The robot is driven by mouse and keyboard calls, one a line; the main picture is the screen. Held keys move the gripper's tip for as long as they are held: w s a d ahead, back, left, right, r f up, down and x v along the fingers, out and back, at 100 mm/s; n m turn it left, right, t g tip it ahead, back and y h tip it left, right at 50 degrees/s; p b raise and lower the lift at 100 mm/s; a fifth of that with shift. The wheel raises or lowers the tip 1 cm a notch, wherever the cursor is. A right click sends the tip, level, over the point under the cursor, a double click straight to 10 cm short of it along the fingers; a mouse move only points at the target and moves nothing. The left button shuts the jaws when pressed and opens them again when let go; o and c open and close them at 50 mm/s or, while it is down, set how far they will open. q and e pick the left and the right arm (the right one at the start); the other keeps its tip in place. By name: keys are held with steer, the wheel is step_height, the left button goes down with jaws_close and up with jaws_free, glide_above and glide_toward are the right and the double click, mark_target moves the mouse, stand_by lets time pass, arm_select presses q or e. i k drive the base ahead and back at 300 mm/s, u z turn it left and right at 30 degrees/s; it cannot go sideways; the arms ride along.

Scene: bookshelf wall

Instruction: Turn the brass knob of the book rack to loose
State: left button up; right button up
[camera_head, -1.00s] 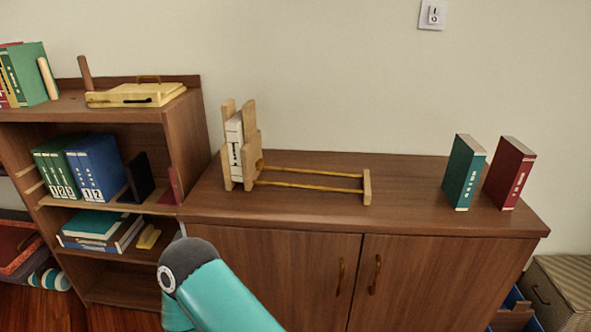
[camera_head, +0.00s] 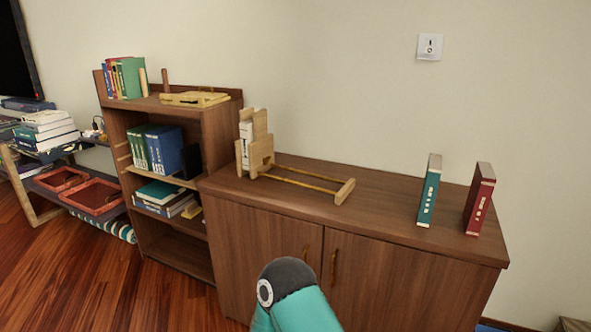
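The wooden book rack (camera_head: 343,191) stands on top of the brown cabinet, with two brass-coloured rails running to an end block on the right. White books (camera_head: 245,138) stand upright between its wooden plates at the left end. I cannot make out the brass knob at this size. A teal arm link of mine with a dark joint shows at the bottom middle, in front of the cabinet doors and apart from the rack. Neither gripper is in view.
A teal book (camera_head: 429,191) and a red book (camera_head: 478,199) stand upright at the cabinet's (camera_head: 385,222) right end. A bookshelf (camera_head: 222,124) with books adjoins its left side. A low rack with red trays (camera_head: 98,197) stands further left. The cabinet top between rack and teal book is clear.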

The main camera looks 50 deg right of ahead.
mark_target(265, 161)
steer(key=z, duration=0.1)
steer(key=k, duration=0.45)
steer(key=z, duration=0.7)
steer(key=i, duration=1)
